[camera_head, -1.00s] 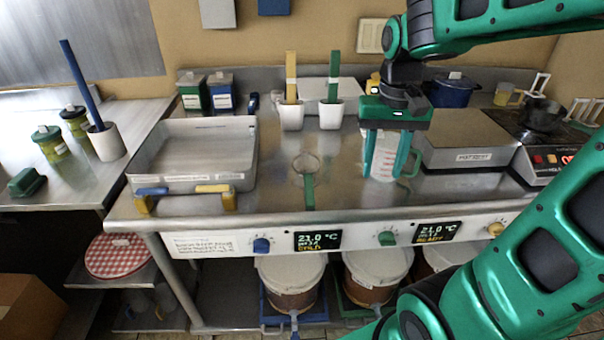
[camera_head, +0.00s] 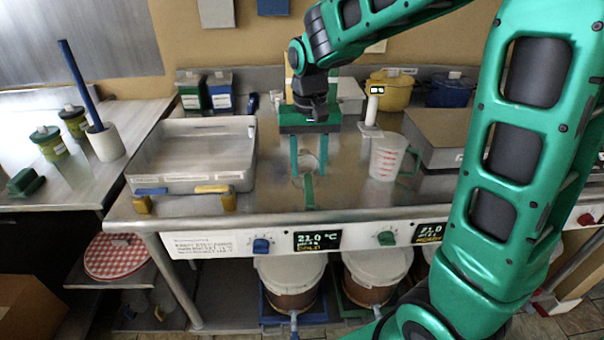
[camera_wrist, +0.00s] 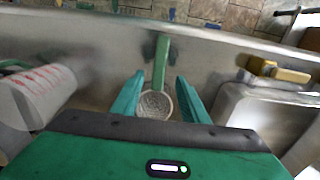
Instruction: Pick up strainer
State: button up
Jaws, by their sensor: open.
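The strainer (camera_head: 309,188) lies on the steel counter, its green handle pointing toward the front edge and its round mesh bowl toward the back. In the wrist view the strainer's mesh bowl (camera_wrist: 155,104) shows between my two fingers, with the green handle running away from it. My gripper (camera_head: 309,172) is open, pointing down above the bowl end of the strainer, one finger on each side in the picture. In the wrist view my gripper (camera_wrist: 158,98) holds nothing. Whether the fingertips touch the counter cannot be told.
A clear measuring jug (camera_head: 386,158) stands to the right of my gripper. A large steel tray (camera_head: 193,180) stands to the left, with blue and yellow handled items (camera_head: 213,189) at its front. Pots (camera_head: 393,92) stand at the back right. The counter around the strainer is clear.

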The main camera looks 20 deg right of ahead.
aim_at(308, 187)
jog(key=f, duration=0.5)
jog(key=shift+s+a, duration=0.1)
jog(key=shift+s, duration=0.3)
jog(key=shift+r, duration=0.1)
grip_shut()
